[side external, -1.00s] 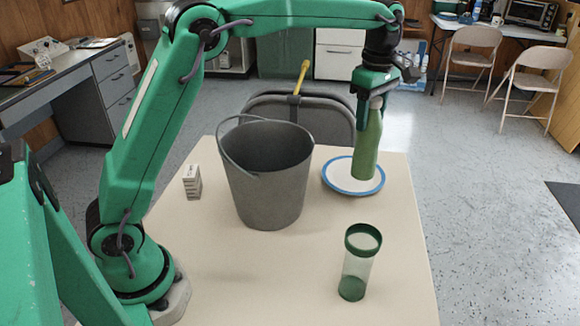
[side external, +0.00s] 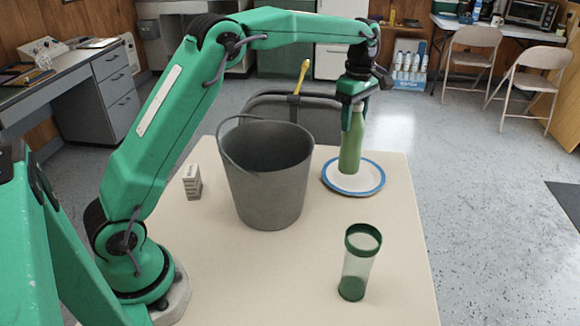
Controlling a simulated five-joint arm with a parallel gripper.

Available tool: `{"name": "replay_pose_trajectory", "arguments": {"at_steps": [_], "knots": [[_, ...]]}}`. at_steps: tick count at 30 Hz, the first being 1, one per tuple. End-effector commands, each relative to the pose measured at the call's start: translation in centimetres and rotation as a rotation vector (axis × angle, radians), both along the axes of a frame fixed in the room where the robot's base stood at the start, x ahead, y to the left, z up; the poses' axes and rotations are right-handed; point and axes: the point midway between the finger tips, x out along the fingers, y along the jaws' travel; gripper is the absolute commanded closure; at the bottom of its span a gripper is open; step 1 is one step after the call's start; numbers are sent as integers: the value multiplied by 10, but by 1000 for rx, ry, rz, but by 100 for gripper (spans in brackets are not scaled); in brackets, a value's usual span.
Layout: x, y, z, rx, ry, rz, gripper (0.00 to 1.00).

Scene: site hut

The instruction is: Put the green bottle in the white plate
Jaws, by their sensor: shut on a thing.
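The green bottle (side external: 351,150) is upright in the side external view, with its top held in my gripper (side external: 354,108). My gripper is shut on it from above. The white plate (side external: 369,184) with a blue rim lies on the table below and around the bottle's lower end. The bottle's base appears over the plate's left-middle part. I cannot tell whether the base touches the plate.
A grey bucket (side external: 268,185) with a raised handle stands left of the plate. A clear tumbler with a green rim (side external: 358,262) stands at the front right. A small white stack of blocks (side external: 192,182) is left of the bucket. The table (side external: 290,270) is clear between bucket and tumbler.

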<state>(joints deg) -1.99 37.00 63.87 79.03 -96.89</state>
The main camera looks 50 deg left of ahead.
Motion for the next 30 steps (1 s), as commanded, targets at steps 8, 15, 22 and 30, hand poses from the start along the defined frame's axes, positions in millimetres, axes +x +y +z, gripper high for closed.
{"name": "replay_pose_trajectory", "arguments": {"at_steps": [8,15,22,30], "knots": [[12,24,-16,0,-1,1,82],[12,25,-18,0,0,0,82],[12,25,-39,0,2,0,82],[12,25,-57,0,1,0,82]]}}
